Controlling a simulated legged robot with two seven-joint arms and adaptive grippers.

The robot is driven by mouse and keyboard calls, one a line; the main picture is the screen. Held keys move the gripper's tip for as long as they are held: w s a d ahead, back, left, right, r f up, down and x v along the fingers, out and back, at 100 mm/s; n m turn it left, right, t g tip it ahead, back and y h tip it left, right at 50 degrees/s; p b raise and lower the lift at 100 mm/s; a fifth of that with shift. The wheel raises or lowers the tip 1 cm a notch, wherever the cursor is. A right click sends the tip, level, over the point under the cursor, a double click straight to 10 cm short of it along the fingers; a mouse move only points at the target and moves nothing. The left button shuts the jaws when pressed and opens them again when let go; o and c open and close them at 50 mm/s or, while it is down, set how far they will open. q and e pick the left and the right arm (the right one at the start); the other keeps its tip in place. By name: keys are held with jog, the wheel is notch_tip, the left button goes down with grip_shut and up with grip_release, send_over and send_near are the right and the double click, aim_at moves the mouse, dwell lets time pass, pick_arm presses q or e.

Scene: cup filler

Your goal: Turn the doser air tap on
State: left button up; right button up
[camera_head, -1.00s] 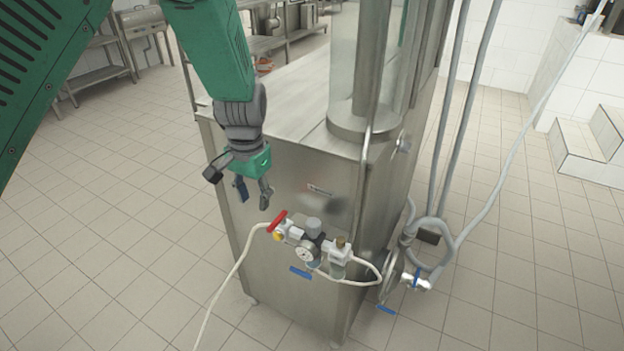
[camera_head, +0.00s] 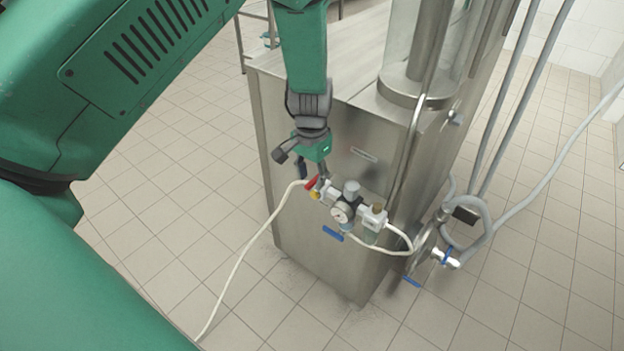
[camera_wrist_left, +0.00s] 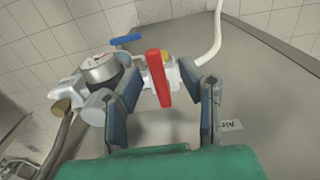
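The doser air tap has a red lever handle (camera_head: 312,182) at the left end of the air valve assembly on the steel machine's side. In the left wrist view the red handle (camera_wrist_left: 158,78) stands between the two fingers. My left gripper (camera_head: 314,178) is open around the handle, with a visible gap on each side; it also shows in the left wrist view (camera_wrist_left: 163,110). In the head view the fingers partly hide the handle. My right gripper is not in view.
The assembly carries a round pressure gauge (camera_head: 341,212) and a blue handle (camera_head: 333,233). A white hose (camera_head: 248,250) runs from the tap to the floor. A valve with a blue lever (camera_head: 446,256) and grey hoses is at the right.

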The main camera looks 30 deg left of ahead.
pick_arm(q)
jog(key=shift+d+f, duration=0.1)
jog(key=shift+f, duration=0.2)
jog(key=shift+d, duration=0.1)
grip_shut()
